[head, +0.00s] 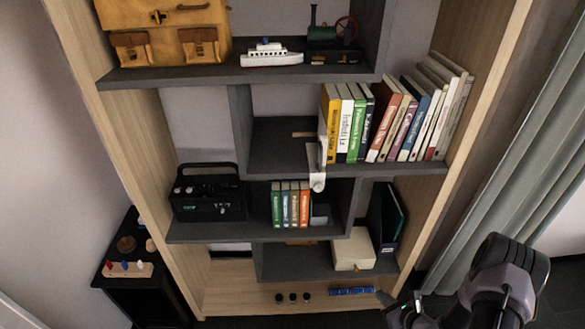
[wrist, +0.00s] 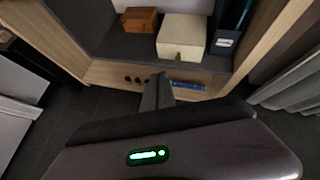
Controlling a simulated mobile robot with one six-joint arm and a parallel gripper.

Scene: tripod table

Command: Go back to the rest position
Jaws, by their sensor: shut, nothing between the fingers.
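My gripper (head: 385,297) is low at the right in the head view, in front of the bottom board of the bookshelf (head: 240,283). It is shut with nothing in it. In the wrist view my gripper (wrist: 158,85) points toward the lower part of the shelf. It appears apart from the shelf and its contents. A blue cylindrical object (head: 350,291) lies on the bottom board just left of the gripper in the head view. My dark arm reaches in from the lower right.
A cream box (head: 353,250) and dark binders stand on the low shelf. Three small black knobs (head: 292,297) are on the bottom board. A grey curtain (head: 515,150) hangs at the right, near my arm. A small black cabinet (head: 130,275) stands at the left. Dark floor lies in front.

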